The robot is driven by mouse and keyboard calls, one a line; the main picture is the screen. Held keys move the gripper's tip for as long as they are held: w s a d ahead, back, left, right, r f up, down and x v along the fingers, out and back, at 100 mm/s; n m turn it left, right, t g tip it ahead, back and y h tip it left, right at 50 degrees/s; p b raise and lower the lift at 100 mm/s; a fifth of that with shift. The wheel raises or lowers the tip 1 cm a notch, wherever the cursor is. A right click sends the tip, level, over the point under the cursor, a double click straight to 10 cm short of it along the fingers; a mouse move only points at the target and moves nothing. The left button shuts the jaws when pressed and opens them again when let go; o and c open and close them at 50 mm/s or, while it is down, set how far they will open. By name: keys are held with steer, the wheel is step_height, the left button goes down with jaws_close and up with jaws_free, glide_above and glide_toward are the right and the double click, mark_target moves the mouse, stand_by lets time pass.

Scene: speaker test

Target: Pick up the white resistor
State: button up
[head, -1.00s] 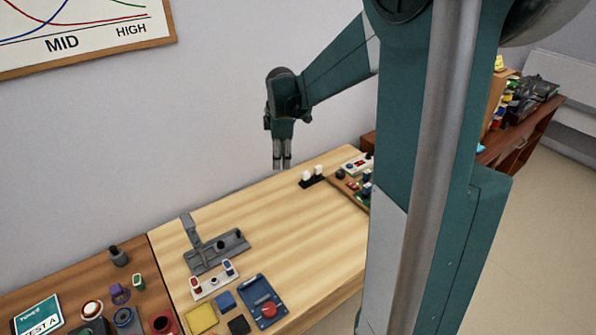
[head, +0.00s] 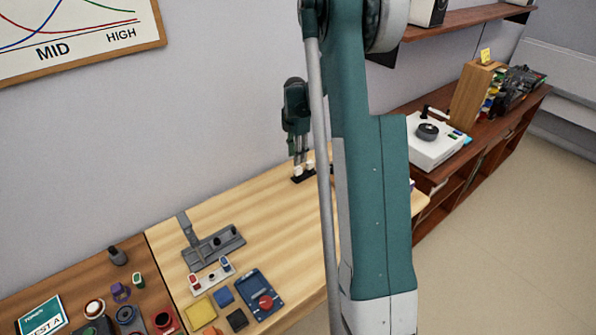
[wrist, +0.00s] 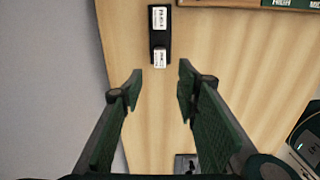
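Two white labelled pieces, which look like resistors, stand in a black holder (wrist: 159,40) on the light wooden table. In the wrist view the nearer white piece (wrist: 160,58) is just ahead of the fingertips and the farther white piece (wrist: 160,18) is beyond it. I cannot tell which one the task names. My gripper (wrist: 161,80) is open and empty, its fingers apart on either side of the holder's line. In the head view my gripper (head: 300,160) is right above the holder (head: 303,179), partly covering the white pieces.
A grey bracket device (head: 213,246) and a blue box with a red knob (head: 260,294) sit at the table's front left. Small coloured blocks lie near them. The wall is close behind the holder. A white turntable-like device (head: 436,150) stands on the shelf at right.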

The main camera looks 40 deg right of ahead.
mark_target(298, 168)
steer(key=shift+w+d+f, duration=0.1)
steer(key=shift+d+f, duration=0.45)
steer(key=shift+f, duration=1.3)
steer(key=shift+f+b, duration=0.4)
steer(key=shift+f, duration=2.2)
steer(key=c, duration=1)
